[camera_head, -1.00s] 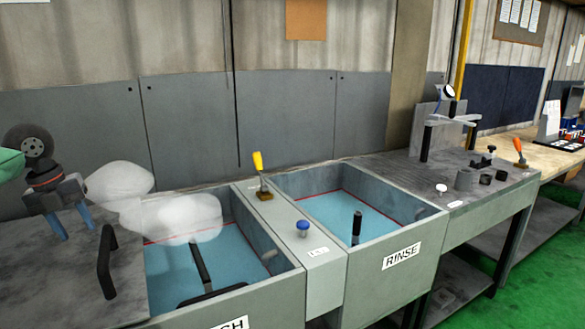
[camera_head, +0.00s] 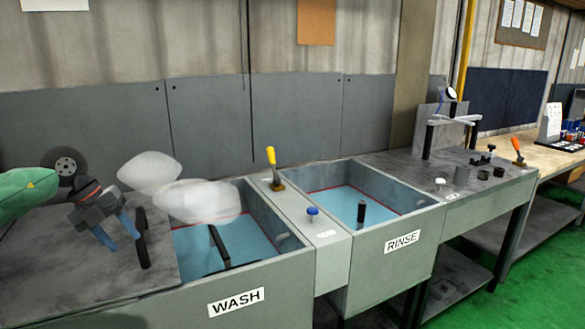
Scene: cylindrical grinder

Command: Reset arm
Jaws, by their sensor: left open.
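My left gripper (camera_head: 116,238) is at the left of the head view, on a green arm. Its two blue-tipped fingers are apart, with nothing seen between them. It shows in front of the grey top left of the wash tank (camera_head: 290,280), close to a black upright handle (camera_head: 142,240); I cannot tell whether they touch. My right gripper is not in view.
White steam-like puffs (camera_head: 195,202) partly hide the wash tank. The rinse tank (camera_head: 385,262) stands to its right, with a yellow lever (camera_head: 271,157) and blue knob (camera_head: 313,212) between them. A grey bench (camera_head: 400,163) with fixtures stands further right. Green floor (camera_head: 545,275) is clear at right.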

